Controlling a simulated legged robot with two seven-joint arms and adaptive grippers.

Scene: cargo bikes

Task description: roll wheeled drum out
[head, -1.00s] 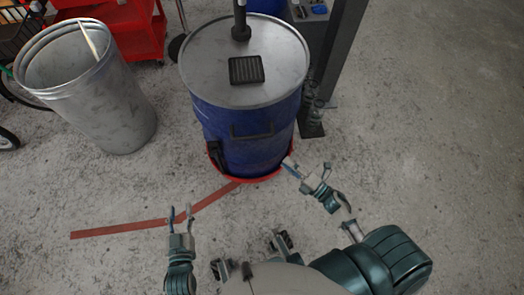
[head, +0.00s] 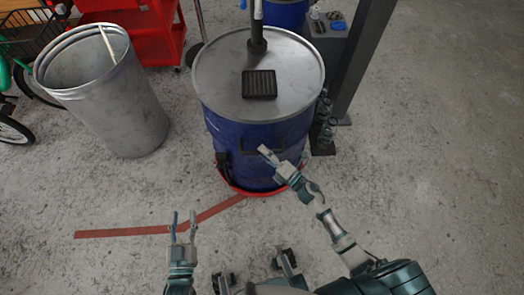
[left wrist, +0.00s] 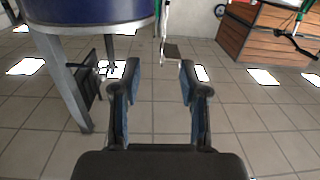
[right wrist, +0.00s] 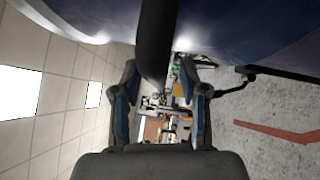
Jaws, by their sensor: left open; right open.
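The wheeled drum (head: 228,135) is blue with a grey lid (head: 225,75) and stands upright in a red base (head: 228,185). A dark handle (head: 262,145) is on its front. My right gripper (head: 283,160) is open at the drum's front, by this handle. In the right wrist view a thick dark bar (right wrist: 156,45), apparently the handle, runs between the open fingers, with the blue drum wall (right wrist: 250,35) close by. Contact cannot be told. My left gripper (head: 184,222) is open and empty, low in front of the drum, over the floor.
A grey metal bin (head: 110,100) stands left of the drum, with a red cart (head: 145,30) behind. A dark post (head: 352,70) stands close on the drum's right. A red floor stripe (head: 130,233) lies in front. Floor at the right is clear.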

